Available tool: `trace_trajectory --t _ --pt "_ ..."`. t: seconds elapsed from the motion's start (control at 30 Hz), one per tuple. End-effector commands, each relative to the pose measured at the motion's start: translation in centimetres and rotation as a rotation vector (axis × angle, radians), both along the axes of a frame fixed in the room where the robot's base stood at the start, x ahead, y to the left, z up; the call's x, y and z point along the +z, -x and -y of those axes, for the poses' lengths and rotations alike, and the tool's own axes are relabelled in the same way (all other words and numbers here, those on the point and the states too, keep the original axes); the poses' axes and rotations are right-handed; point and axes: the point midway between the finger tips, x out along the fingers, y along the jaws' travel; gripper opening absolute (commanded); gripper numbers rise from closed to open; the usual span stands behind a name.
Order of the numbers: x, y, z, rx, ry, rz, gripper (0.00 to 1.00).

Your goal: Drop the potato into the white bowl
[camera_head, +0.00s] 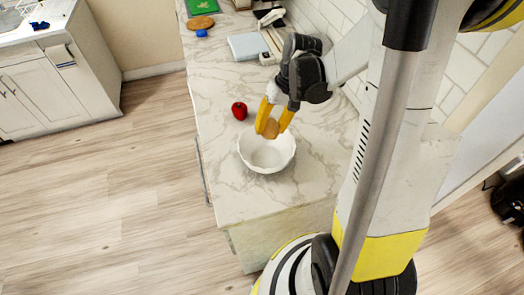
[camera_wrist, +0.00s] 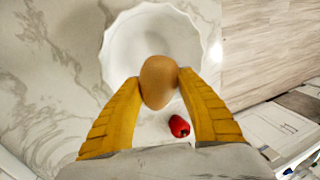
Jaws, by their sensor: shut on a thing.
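The potato (camera_head: 270,129) is brown and rounded, held between the yellow fingers of my gripper (camera_head: 273,122). In the wrist view the potato (camera_wrist: 158,82) sits between both fingertips, with my gripper (camera_wrist: 158,88) shut on it. The white bowl (camera_head: 267,158) has a scalloped rim and stands on the marble counter. In the head view the potato is by the bowl's far rim. In the wrist view the bowl (camera_wrist: 125,45) lies behind and below the potato, which covers part of its rim. The inside of the bowl that shows is empty.
A red apple or pepper (camera_head: 239,111) sits on the counter (camera_head: 225,190) left of my gripper; it also shows in the wrist view (camera_wrist: 179,126). Further back are a pale blue box (camera_head: 247,46), a brown round board (camera_head: 200,23) and a green item (camera_head: 203,6). The near counter end is clear.

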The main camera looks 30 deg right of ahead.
Motion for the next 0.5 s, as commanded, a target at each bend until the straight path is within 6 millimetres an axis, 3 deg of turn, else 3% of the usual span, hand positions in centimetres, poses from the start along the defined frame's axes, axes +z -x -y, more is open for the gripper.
trace_trajectory --t 0.3,0.5 --pt "-4.2 0.0 0.0 0.000 0.000 0.000 0.10" --pt "-4.6 0.0 0.0 0.000 0.000 0.000 0.10"
